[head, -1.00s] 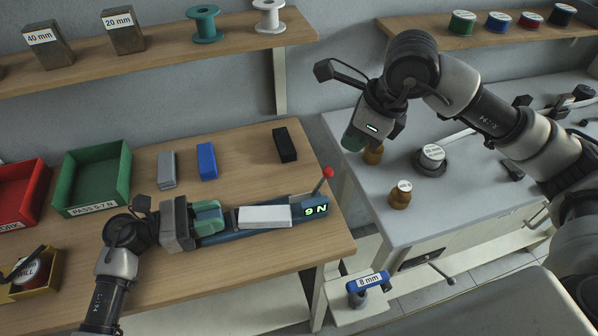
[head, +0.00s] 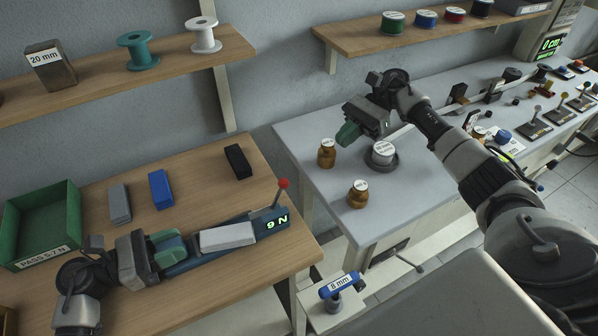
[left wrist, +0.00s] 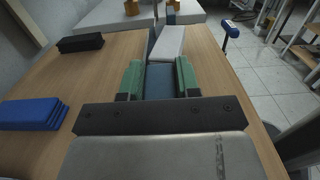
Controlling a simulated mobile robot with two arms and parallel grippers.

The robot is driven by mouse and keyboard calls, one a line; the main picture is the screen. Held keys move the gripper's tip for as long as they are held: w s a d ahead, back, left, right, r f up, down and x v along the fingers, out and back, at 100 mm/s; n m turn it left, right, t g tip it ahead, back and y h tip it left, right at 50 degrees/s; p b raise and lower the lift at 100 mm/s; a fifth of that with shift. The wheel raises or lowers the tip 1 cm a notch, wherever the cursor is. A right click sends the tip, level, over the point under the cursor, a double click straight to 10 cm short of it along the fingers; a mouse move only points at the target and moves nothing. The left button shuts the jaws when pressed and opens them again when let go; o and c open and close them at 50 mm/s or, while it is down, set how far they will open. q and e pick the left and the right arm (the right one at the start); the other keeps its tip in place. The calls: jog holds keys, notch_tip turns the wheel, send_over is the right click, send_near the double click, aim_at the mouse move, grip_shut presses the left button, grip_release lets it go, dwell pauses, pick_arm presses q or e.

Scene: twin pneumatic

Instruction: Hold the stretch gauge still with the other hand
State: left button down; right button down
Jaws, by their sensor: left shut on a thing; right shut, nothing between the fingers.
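The stretch gauge (head: 262,228) lies on the wooden bench, a blue bar with a white block (head: 228,236) on it, a red-knobbed lever (head: 283,184) and a green display reading 9 N. My left gripper (head: 170,248) is shut on the near end of the gauge's blue bar. In the left wrist view its green fingers (left wrist: 160,78) stand on either side of the bar (left wrist: 160,84), and the white block (left wrist: 170,44) is just beyond. My right gripper (head: 349,134) is shut and empty, above the grey table, well apart from the gauge.
Blue (head: 160,188), grey (head: 119,204) and black (head: 238,161) blocks lie behind the gauge. A green PASS bin (head: 42,225) is at left. Brown weights (head: 358,194) and a grey one (head: 383,153) stand near my right gripper. A blue 8 mm piece (head: 339,286) is in front.

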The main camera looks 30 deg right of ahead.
jog(key=shift+d, duration=0.1)
dwell(0.3)
send_near(283, 189)
jog(key=a+f, duration=0.3)
jog(key=shift+s+a+f, duration=0.1)
jog(key=shift+a, duration=0.75)
jog(key=shift+a, duration=0.1)
